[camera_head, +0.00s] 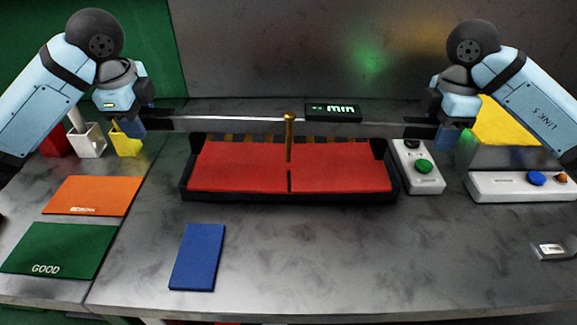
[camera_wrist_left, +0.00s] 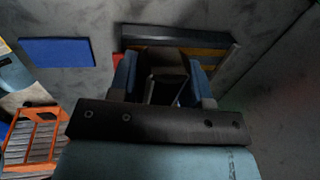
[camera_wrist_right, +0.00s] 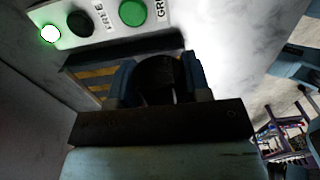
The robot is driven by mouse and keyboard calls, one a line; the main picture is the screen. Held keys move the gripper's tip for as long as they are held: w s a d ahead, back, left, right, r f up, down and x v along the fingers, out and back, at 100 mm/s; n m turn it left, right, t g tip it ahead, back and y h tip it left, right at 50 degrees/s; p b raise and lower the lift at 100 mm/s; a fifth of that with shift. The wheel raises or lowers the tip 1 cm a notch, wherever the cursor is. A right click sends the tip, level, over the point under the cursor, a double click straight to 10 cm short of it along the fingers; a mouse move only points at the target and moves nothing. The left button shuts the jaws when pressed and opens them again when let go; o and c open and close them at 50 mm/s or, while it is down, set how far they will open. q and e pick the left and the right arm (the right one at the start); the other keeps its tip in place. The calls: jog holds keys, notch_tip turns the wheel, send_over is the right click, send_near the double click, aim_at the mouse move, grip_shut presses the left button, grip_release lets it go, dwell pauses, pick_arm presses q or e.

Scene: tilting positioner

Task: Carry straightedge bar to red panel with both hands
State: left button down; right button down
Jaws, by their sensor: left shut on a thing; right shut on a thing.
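The straightedge bar (camera_head: 235,123) is a long grey metal bar with dark ends, held roughly level above the back of the red panel in the head view. The red panel (camera_head: 240,170) lies in a black tray-like frame, with a thin dark gap at its middle. My left gripper (camera_head: 152,119) is shut on the bar's left end. In the left wrist view the left gripper's fingers (camera_wrist_left: 166,88) close around a dark end piece. My right gripper (camera_head: 434,128) is shut on the bar's right end; the right wrist view shows its fingers (camera_wrist_right: 160,85) around a dark piece.
A brass pin (camera_head: 290,140) stands upright at the panel's middle, in front of the bar. A display (camera_head: 333,112) sits behind. A white control box with a green button (camera_head: 424,166) stands right of the frame. A blue plate (camera_head: 198,257) lies in front; the front middle is clear.

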pick_arm(q)
jog(key=shift+s+r, duration=0.1)
jog(key=shift+r, duration=0.1)
pick_arm(e)
jog(key=shift+r, duration=0.25)
